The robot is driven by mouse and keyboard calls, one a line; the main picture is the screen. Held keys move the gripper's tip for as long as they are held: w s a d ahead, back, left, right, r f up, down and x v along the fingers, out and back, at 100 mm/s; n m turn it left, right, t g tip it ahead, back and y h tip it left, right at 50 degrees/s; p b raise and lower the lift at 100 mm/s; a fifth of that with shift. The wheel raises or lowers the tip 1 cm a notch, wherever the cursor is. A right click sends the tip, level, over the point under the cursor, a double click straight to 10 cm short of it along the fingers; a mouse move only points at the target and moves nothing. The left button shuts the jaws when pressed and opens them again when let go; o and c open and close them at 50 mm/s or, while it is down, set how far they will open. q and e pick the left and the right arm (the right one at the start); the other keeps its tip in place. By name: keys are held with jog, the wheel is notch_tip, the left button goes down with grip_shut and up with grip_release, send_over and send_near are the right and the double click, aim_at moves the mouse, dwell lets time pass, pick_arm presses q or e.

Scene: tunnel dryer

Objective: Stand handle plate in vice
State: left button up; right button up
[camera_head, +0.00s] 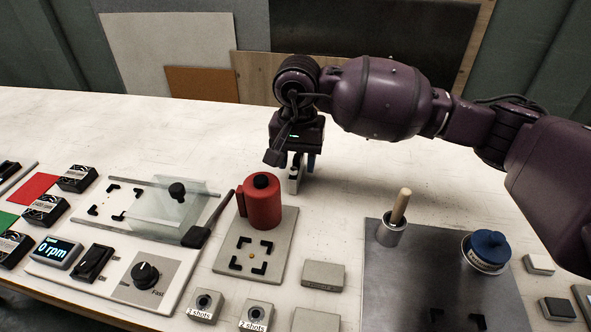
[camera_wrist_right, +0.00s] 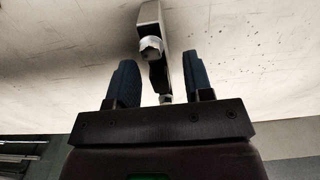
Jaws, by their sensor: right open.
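My right gripper (camera_head: 301,163) is open and points down at the white table, behind the red unit. A narrow grey metal piece (camera_head: 294,180) stands at its fingers. In the right wrist view this metal piece (camera_wrist_right: 150,22) shows silver hex bolt heads and reaches between the two blue fingers of the gripper (camera_wrist_right: 160,78), with gaps on both sides. I cannot tell whether it is the handle plate or part of the vice, as the gripper hides much of it. No other thing is clearly the plate or vice. My left gripper is not in view.
Left of the metal piece is a clear cover (camera_head: 150,212) with a black knob. The red unit (camera_head: 263,207) stands on a grey base in front. At right are a metal cup (camera_head: 389,234) with a wooden handle and a blue-lidded jar (camera_head: 487,258). The back left tabletop is clear.

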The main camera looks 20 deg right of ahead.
jog(key=shift+r, duration=0.2)
grip_shut()
